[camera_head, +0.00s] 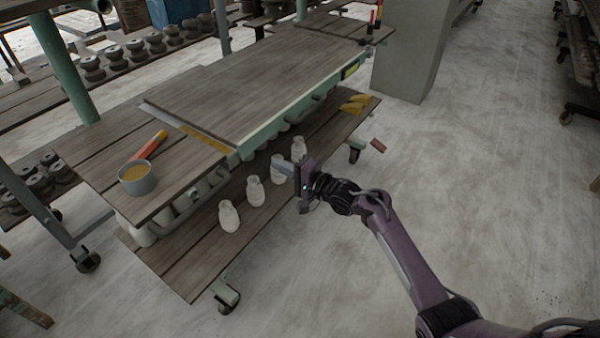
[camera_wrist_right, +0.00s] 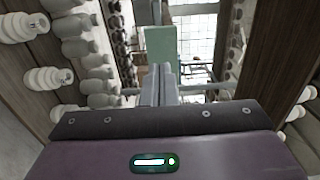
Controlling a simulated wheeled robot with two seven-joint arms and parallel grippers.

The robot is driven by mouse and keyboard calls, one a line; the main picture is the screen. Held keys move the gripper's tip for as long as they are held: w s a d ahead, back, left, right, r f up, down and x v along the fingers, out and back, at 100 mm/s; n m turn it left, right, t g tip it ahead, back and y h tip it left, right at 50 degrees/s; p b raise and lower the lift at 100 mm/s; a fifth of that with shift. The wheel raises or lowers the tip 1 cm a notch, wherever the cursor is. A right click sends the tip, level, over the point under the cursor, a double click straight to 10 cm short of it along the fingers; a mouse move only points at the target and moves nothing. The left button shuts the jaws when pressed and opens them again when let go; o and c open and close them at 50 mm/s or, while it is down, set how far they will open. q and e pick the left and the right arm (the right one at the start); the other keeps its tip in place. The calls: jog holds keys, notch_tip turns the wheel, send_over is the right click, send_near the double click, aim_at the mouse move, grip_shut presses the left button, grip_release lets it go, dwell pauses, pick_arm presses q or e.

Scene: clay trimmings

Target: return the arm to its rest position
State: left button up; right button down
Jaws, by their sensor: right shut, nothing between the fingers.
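My right arm (camera_head: 405,255) reaches in from the lower right in the head view. Its gripper (camera_head: 278,165) is at the near side of the wheeled wooden cart, by the white bottles on the lower shelf. The gripper is shut with nothing held. In the right wrist view the two grey fingers (camera_wrist_right: 158,88) are together. My left gripper does not show in either view.
The cart has a wooden top (camera_head: 260,80) and a lower shelf (camera_head: 185,265) with several white bottles (camera_head: 229,216). A grey bowl (camera_head: 137,178) and an orange-red tool (camera_head: 150,145) are on top.

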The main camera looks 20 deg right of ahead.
jog(key=v, duration=0.5)
jog(key=s+d+f+n+g+h, duration=0.15)
jog(key=s+f, duration=0.35)
jog(key=f, duration=0.6)
jog(key=s+d+f+n+g+h, duration=0.1)
jog(key=s+f+h, duration=0.3)
jog(key=f, duration=0.6)
jog(key=s+d+f+n+g+h, duration=0.1)
jog(key=s+f+g+h, duration=0.1)
jog(key=s+f, duration=0.7)
jog(key=s+d+f+n+g+h, duration=0.1)
jog(key=s+f, duration=0.5)
jog(key=s, duration=0.6)
jog(key=s+d+f+n+g+h, duration=0.2)
jog(key=s+f+n+g, duration=0.2)
jog(key=s+f, duration=0.3)
jog(key=s+d+f+n+g+h, duration=0.1)
jog(key=s+f+n+g, duration=0.2)
jog(key=s+f, duration=0.4)
jog(key=s, duration=0.9)
jog(key=shift+s+d+f+n+p, duration=0.25)
jog(key=shift+s+d+n+p, duration=0.1)
jog(key=shift+d+p, duration=0.05)
